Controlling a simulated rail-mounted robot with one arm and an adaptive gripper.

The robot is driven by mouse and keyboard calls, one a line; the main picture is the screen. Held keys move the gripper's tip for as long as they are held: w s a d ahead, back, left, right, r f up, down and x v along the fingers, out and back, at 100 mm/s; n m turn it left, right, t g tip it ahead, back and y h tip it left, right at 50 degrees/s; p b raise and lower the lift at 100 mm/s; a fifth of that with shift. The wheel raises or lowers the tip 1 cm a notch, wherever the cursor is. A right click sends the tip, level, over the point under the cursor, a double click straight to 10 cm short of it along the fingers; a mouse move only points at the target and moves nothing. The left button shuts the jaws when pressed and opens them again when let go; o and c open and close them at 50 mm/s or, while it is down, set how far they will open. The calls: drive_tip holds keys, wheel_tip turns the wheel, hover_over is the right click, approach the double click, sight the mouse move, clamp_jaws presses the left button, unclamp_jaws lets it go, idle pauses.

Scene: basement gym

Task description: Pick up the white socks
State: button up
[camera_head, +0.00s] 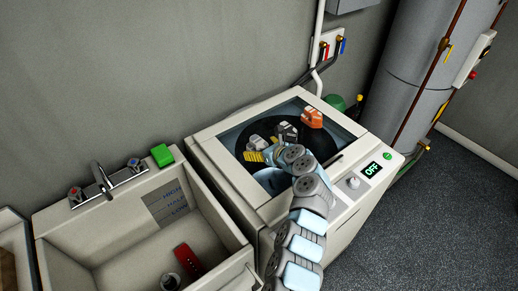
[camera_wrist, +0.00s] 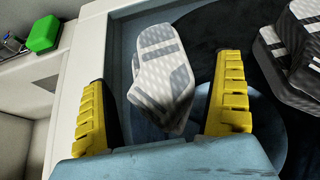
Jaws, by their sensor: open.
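The white socks (camera_wrist: 160,75), a folded pair with grey stripes, lie in the top opening of the washing machine. They show small in the head view (camera_head: 258,142). My gripper (camera_wrist: 162,85) is open, with one yellow finger on each side of the socks and a visible gap at both sides. In the head view my gripper (camera_head: 256,157) is just in front of the socks, partly hidden by my wrist. The socks' underside is hidden.
Dark striped socks (camera_wrist: 296,50) and an orange pair (camera_head: 311,118) lie to the right. The washing machine (camera_head: 210,150) has a raised rim around the opening. A sink (camera_head: 90,245) with a green block (camera_head: 162,155) stands to the left.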

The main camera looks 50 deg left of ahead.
sight(255, 140)
drive_tip(key=shift+a+f, duration=0.1)
drive_tip(key=shift+a, duration=0.15)
drive_tip(key=shift+c, duration=0.2)
drive_tip(key=c, duration=1.3)
drive_tip(key=shift+o, duration=0.2)
wheel_tip(255, 140, up, 3)
drive_tip(key=shift+r, duration=0.2)
drive_tip(key=shift+s+d+r, duration=0.3)
drive_tip(key=shift+s+r, duration=0.15)
drive_tip(key=shift+r, duration=0.1)
drive_tip(key=shift+s+d+r, duration=0.3)
drive_tip(key=shift+s+r, duration=0.15)
drive_tip(key=shift+r, duration=0.1)
drive_tip(key=s+d+r+b, duration=0.1)
drive_tip(key=s+d+r, duration=0.6)
drive_tip(key=s, duration=0.2)
drive_tip(key=shift+s+r, duration=0.2)
drive_tip(key=shift+s, duration=0.05)
